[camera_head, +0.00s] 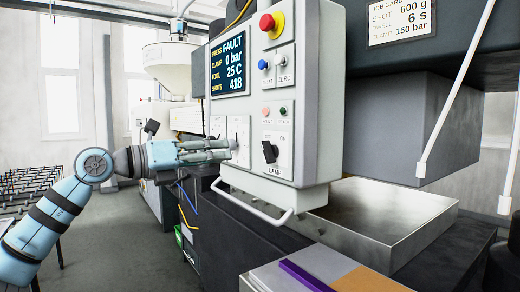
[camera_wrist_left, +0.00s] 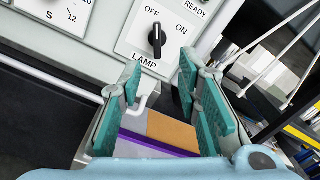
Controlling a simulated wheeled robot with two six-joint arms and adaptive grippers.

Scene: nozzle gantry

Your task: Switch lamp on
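The lamp switch (camera_head: 270,151) is a black rotary knob on a white plate marked LAMP, low on the light grey control panel (camera_head: 312,100). Its upper end leans left toward OFF, away from ON. It shows in the wrist view (camera_wrist_left: 157,40) above and beyond the fingers, with nothing covering it. My left gripper (camera_head: 226,150) is level, left of the knob and close to the panel. In the wrist view its teal finger pads (camera_wrist_left: 160,76) stand apart with nothing held between them. My right gripper is out of view.
A red emergency button (camera_head: 271,23), a blue button (camera_head: 263,64) and a FAULT display (camera_head: 229,64) sit higher on the panel. A handle bar (camera_head: 252,207) runs along its lower edge. A surface with a purple strip (camera_head: 304,276) lies below right.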

